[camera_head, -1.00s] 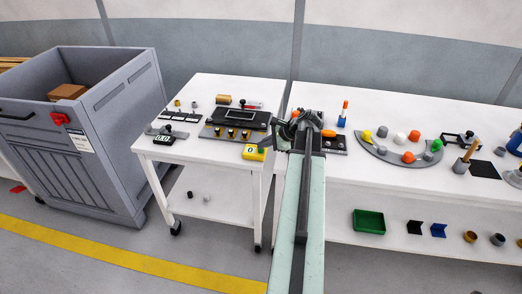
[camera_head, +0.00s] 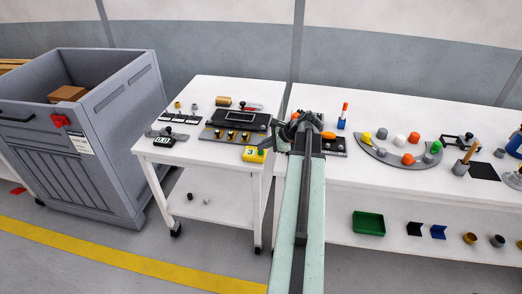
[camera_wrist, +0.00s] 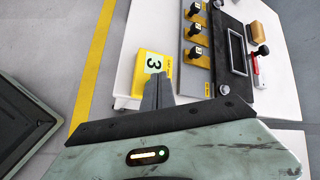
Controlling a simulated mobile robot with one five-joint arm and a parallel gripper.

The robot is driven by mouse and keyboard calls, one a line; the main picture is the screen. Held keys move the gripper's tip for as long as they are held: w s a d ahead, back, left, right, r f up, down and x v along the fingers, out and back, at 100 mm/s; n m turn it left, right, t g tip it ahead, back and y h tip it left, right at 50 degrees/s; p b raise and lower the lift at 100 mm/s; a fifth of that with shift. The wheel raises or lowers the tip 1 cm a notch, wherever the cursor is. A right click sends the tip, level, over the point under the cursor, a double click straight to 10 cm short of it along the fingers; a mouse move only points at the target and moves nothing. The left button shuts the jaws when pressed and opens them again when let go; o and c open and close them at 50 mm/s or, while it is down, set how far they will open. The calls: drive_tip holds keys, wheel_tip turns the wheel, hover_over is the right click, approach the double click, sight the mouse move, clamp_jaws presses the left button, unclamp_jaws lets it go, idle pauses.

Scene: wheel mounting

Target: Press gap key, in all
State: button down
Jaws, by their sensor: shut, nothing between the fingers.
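A yellow counter box (camera_head: 255,155) sits at the front right corner of the white cart; its display reads 3. It also shows in the wrist view (camera_wrist: 144,80). My gripper (camera_wrist: 157,78) is shut and empty, its fingertips over or beside the box's edge; contact cannot be told. In the head view my gripper (camera_head: 277,140) is just right of the box.
A gauge with a 0.0 display (camera_head: 164,141) is at the cart's left front. A second table (camera_head: 400,180) with coloured knobs stands right. A grey bin (camera_head: 95,150) stands left.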

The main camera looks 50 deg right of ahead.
sight(263, 152)
drive_tip(key=shift+r, duration=0.45)
wheel_tip(263, 152, up, 5)
drive_tip(key=p, duration=0.5)
drive_tip(key=shift+r+p, duration=0.1)
drive_tip(key=shift+p, duration=0.2)
drive_tip(key=shift+w+a, duration=0.1)
